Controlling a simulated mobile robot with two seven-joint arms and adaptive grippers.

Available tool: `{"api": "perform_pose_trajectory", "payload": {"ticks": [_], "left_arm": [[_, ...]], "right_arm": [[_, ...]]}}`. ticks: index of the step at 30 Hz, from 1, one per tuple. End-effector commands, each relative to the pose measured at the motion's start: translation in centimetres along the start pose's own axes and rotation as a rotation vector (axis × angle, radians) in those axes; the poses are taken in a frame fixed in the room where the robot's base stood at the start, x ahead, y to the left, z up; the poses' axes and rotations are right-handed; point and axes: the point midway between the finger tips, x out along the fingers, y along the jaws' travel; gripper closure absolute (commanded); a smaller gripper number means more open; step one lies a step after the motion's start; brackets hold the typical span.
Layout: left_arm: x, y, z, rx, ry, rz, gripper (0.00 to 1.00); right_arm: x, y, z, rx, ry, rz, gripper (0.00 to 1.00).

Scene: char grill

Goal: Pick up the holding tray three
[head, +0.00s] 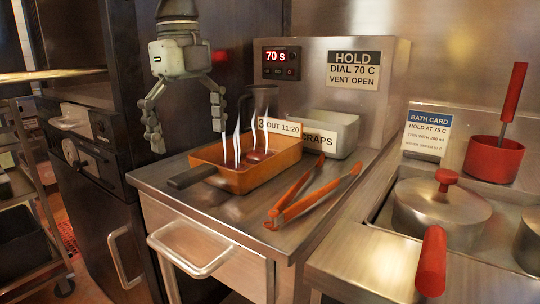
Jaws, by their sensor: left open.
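The orange-brown holding tray (262,178) stands on the steel counter, with a card reading "3 OUT 11:20" (279,128) at its back right. A dark handle (192,176) sticks out from its left end. White steam rises from dark reddish food (256,156) inside it. My left gripper (186,134) hangs above and to the left of the tray, pointing down, fingers spread, open and empty. It looks apart from the tray. My right gripper is out of view.
Orange tongs (312,198) lie right of the tray. A scraps bin (331,132) stands behind. A hold panel (352,70) backs the counter. At right are a lidded pot (441,212) and a red pot (492,160). A drawer handle (190,254) juts out in front.

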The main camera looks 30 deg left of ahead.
Motion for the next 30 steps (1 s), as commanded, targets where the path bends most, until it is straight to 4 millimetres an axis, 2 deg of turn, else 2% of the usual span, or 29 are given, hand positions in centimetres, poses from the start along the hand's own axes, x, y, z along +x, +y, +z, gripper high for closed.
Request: {"api": "perform_pose_trajectory", "payload": {"ticks": [2, 5, 19, 28, 30], "left_arm": [[-0.1, 0.5, 0.1, -0.010, -0.030, 0.021, 0.00], [0.8, 0.6, 0.2, -0.014, -0.034, 0.026, 0.00], [6.9, 0.8, -0.3, -0.013, -0.029, 0.023, 0.00], [7.4, 0.8, -0.3, -0.013, -0.031, 0.020, 0.00], [7.4, 0.8, -0.3, -0.013, -0.031, 0.020, 0.07]], "right_arm": [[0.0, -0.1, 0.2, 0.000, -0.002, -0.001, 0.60], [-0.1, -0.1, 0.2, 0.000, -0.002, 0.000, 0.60], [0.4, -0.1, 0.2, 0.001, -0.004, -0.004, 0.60], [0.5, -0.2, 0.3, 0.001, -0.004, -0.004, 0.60], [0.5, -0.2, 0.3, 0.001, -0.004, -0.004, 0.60]]}}
